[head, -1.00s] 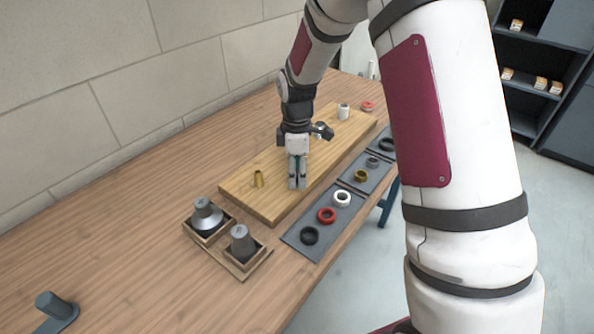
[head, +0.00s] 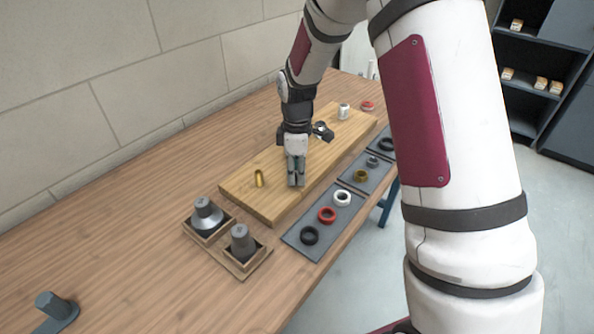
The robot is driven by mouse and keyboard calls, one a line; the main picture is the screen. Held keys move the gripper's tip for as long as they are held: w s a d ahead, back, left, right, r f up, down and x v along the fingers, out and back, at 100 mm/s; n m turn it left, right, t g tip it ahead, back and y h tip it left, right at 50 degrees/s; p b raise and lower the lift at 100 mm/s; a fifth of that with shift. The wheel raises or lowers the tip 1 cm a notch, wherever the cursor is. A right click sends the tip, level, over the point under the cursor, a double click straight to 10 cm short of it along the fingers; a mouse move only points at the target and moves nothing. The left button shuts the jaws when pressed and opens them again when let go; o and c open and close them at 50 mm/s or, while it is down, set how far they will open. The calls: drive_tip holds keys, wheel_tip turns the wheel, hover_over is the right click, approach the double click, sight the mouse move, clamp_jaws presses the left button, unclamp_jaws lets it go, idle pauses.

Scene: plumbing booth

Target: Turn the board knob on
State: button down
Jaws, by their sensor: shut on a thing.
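The wooden board (head: 268,203) lies on the workbench in the head view. My gripper (head: 296,184) points straight down at the board's front part, its fingers close together and low over the wood. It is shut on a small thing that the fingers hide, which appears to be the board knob. I cannot see which way the knob is turned. A small brass fitting (head: 259,179) stands on the board just left of my gripper, apart from it. A white cylindrical piece (head: 344,111) stands at the board's far end.
Grey mats with black, red (head: 326,215), white and brass rings lie along the bench's right edge. A grey peg (head: 52,305) stands front left.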

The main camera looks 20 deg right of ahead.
drive_tip(key=m, duration=0.8)
drive_tip(key=shift+m, duration=0.4)
drive_tip(key=m, duration=0.4)
drive_tip(key=shift+m, duration=2)
drive_tip(key=c, duration=1.3)
unclamp_jaws()
drive_tip(key=shift+r, duration=0.15)
